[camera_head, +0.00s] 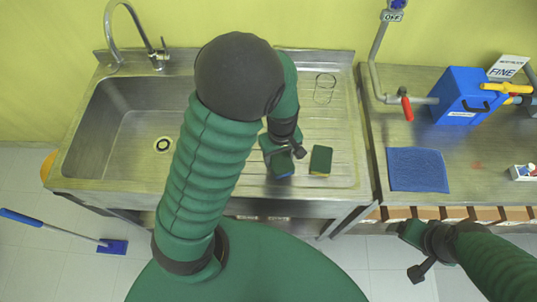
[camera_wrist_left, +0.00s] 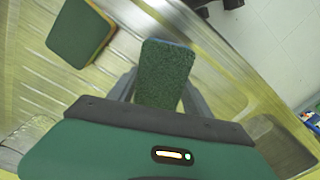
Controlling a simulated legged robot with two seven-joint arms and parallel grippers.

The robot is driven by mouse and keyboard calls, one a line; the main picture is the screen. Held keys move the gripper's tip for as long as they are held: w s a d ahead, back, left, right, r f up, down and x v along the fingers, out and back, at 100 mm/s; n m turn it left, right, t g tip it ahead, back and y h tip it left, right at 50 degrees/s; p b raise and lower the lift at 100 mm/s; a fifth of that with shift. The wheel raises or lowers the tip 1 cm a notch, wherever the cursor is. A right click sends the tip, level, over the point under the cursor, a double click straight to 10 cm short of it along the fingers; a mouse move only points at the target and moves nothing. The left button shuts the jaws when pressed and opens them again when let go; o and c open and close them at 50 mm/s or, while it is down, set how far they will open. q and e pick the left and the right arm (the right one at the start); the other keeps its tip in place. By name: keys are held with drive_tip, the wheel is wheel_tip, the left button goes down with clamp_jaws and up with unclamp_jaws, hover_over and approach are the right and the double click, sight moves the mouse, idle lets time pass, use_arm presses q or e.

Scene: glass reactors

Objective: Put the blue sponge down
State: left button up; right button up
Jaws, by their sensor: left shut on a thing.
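The blue sponge (camera_head: 283,168) has a green scouring top with a bluish edge below. My left gripper (camera_head: 281,150) is shut on it over the ribbed drainboard of the sink. In the left wrist view the sponge (camera_wrist_left: 165,73) sits between my left gripper's two fingers (camera_wrist_left: 158,88), its green face toward the camera. I cannot tell whether its underside touches the drainboard. A second sponge (camera_head: 320,160), green with a yellow layer, lies on the drainboard just to the right, apart from it; it also shows in the left wrist view (camera_wrist_left: 80,32). My right gripper (camera_head: 415,250) hangs at the lower right, its opening unclear.
The steel sink basin (camera_head: 115,120) is at the left, partly behind my left arm. On the right-hand counter are a blue cloth (camera_head: 417,170) and a blue box (camera_head: 463,97). The drainboard's front right is bare.

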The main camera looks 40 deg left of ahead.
use_arm(q)
drive_tip(key=a, duration=0.5)
drive_tip(key=shift+f, duration=0.25)
drive_tip(key=f, duration=0.1)
drive_tip(key=a+f, duration=0.1)
drive_tip(key=f, duration=0.1)
drive_tip(key=shift+a+f, duration=0.25)
drive_tip(key=shift+f, duration=0.1)
drive_tip(key=shift+d+f, duration=0.1)
drive_tip(key=shift+d, duration=0.75)
drive_tip(key=o, duration=0.8)
drive_tip(key=shift+o, duration=1.9)
drive_tip(key=shift+a, duration=0.45)
use_arm(e)
drive_tip(key=shift+s+a+r, duration=0.15)
drive_tip(key=shift+a, duration=0.25)
drive_tip(key=shift+s+a+r, duration=0.1)
drive_tip(key=shift+a, duration=0.25)
